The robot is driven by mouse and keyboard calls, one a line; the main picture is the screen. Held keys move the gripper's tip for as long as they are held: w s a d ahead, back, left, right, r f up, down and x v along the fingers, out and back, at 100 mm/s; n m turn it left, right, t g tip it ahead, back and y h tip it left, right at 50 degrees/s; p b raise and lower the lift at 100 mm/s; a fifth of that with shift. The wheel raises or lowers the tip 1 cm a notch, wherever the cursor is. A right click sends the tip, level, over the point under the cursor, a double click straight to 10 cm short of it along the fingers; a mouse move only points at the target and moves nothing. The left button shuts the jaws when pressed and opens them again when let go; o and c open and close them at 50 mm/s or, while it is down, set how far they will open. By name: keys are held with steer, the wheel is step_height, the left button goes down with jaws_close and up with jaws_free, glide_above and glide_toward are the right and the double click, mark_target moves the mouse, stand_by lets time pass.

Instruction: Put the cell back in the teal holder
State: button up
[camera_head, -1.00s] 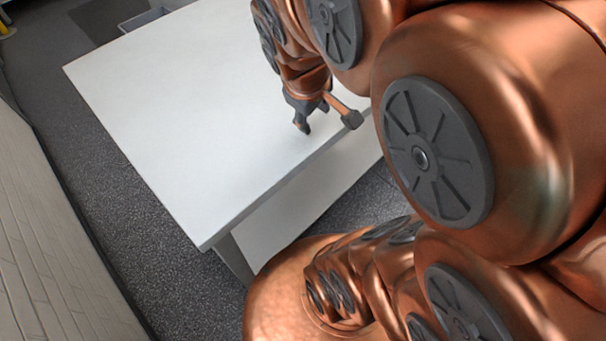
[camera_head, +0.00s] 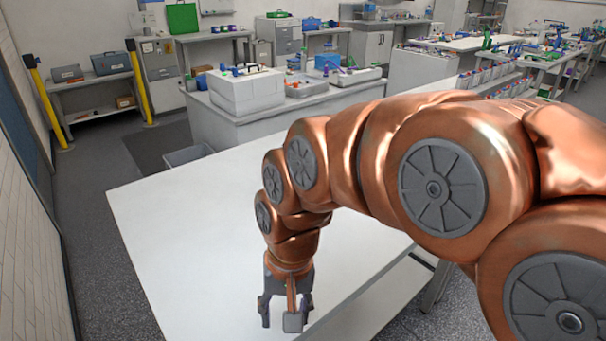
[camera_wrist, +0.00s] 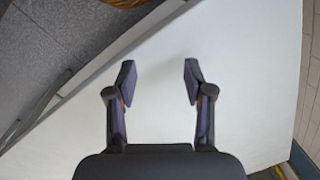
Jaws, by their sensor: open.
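My gripper (camera_head: 285,312) hangs over the near part of a bare white table (camera_head: 190,230), pointing down. In the wrist view my gripper (camera_wrist: 158,82) is open, with nothing between its two dark fingers and only the white table top (camera_wrist: 155,120) below. I cannot make out the cell or the teal holder for certain in either view. My arm covers the right part of the table in the head view.
A counter with a white battery cycler-like box (camera_head: 245,92) and small coloured items stands behind the table. A grey bin (camera_head: 188,155) sits on the floor at the table's far edge. Yellow posts (camera_head: 140,85) stand at left. Benches with many small parts (camera_head: 500,45) fill the back right.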

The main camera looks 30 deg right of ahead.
steer(key=w+r+m+t, duration=0.1)
steer(key=w+m, duration=0.1)
steer(key=w, duration=0.2)
steer(key=w+d+r+m+t+y, duration=0.1)
steer(key=w+m, duration=0.2)
steer(key=w, duration=0.2)
steer(key=w+d+r+m+t, duration=0.1)
steer(key=w+m, duration=0.2)
steer(key=w, duration=0.2)
steer(key=shift+w+d+r+y, duration=0.15)
steer(key=shift+w+r+y, duration=0.1)
steer(key=shift+r+y, duration=0.1)
steer(key=w+d+r+m+t, duration=0.2)
steer(key=w+d+m, duration=0.45)
steer(key=w, duration=0.25)
steer(key=w+d+m+t+h, duration=0.1)
steer(key=w+d+m, duration=0.35)
steer(key=d, duration=0.25)
steer(key=w+d+m+t, duration=0.2)
steer(key=w+d+m, duration=0.1)
steer(key=d+m, duration=0.35)
steer(key=w+d+m+t+h, duration=0.1)
steer(key=w+d+m, duration=0.3)
steer(key=d, duration=0.3)
steer(key=shift+x, duration=3.5)
steer(key=shift+w+r, duration=0.1)
steer(key=shift+r, duration=0.1)
steer(key=shift+c, duration=0.2)
jaws_close()
